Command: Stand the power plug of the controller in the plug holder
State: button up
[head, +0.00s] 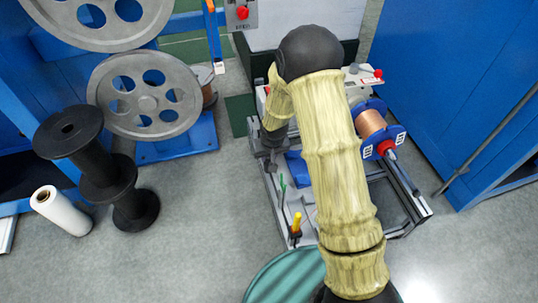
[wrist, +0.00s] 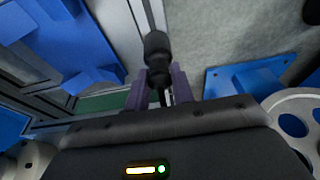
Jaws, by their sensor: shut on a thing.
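In the wrist view a black power plug (wrist: 157,50) sits between the two purple fingers of my gripper (wrist: 160,90), which is shut on it. In the head view my gripper (head: 272,160) is a small dark shape at the left edge of the cart, partly hidden by my arm. The plug cannot be made out there. I cannot identify the plug holder or the controller with certainty in either view; my arm covers much of the cart.
A metal-framed cart (head: 415,207) carries a copper wire spool (head: 370,124) with blue flanges. Upright tools with a yellow handle (head: 297,222) and a green handle (head: 283,184) stand at its left. Grey pulleys (head: 147,97) and black spools (head: 105,172) stand left.

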jog(key=o, duration=1)
jog(key=shift+o, duration=0.2)
jog(key=a+p+v, duration=0.1)
jog(key=p+v, duration=0.8)
jog(key=v, duration=0.8)
jog(key=shift+d, duration=0.5)
jog(key=shift+r, duration=0.15)
